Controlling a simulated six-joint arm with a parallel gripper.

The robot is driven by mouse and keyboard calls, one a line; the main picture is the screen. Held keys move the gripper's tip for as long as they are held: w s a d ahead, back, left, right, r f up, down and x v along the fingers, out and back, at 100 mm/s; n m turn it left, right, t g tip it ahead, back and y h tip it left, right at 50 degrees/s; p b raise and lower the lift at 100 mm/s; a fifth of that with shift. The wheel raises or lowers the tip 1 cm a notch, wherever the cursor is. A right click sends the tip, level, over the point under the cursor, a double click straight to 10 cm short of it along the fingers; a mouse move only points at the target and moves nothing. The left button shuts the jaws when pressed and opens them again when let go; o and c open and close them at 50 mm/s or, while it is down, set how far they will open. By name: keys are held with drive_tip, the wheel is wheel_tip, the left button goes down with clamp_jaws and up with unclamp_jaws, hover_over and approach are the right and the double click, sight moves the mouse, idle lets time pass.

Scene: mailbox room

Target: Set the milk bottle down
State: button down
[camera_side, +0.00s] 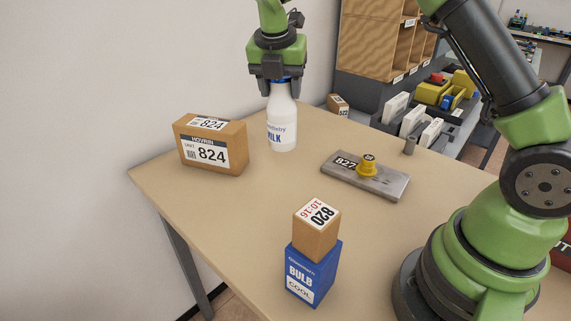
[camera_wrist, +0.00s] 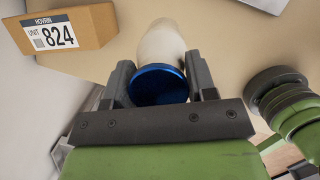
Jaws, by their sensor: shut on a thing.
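The white milk bottle (camera_side: 282,122) stands upright at the back of the tan table (camera_side: 230,205), between the 824 box and the grey plate. Its base looks on or very close to the tabletop; I cannot tell which. My gripper (camera_side: 279,82) is above the bottle, pointing down, with its jaws shut on the neck just below the blue cap. In the wrist view the blue cap (camera_wrist: 159,85) lies between the two fingers, with the white bottle body (camera_wrist: 161,42) beyond it. The lower part of the bottle is partly hidden there.
A cardboard box marked 824 (camera_side: 211,147) is left of the bottle. A grey plate (camera_side: 385,183) with a yellow knob (camera_side: 368,165) is to the right. A small 820 box (camera_side: 317,230) rests on a blue bulb box (camera_side: 313,272) in front. Bare tabletop lies between them.

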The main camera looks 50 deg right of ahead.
drive_tip(key=w+d, duration=0.5)
drive_tip(key=d, duration=0.1)
wheel_tip(320, 180, down, 11)
drive_tip(key=shift+d+r, duration=0.15)
drive_tip(key=shift+r, duration=0.05)
drive_tip(key=shift+s, duration=0.1)
drive_tip(key=shift+c, duration=2.2)
unclamp_jaws()
drive_tip(key=shift+f, duration=0.2)
drive_tip(key=shift+r, duration=0.15)
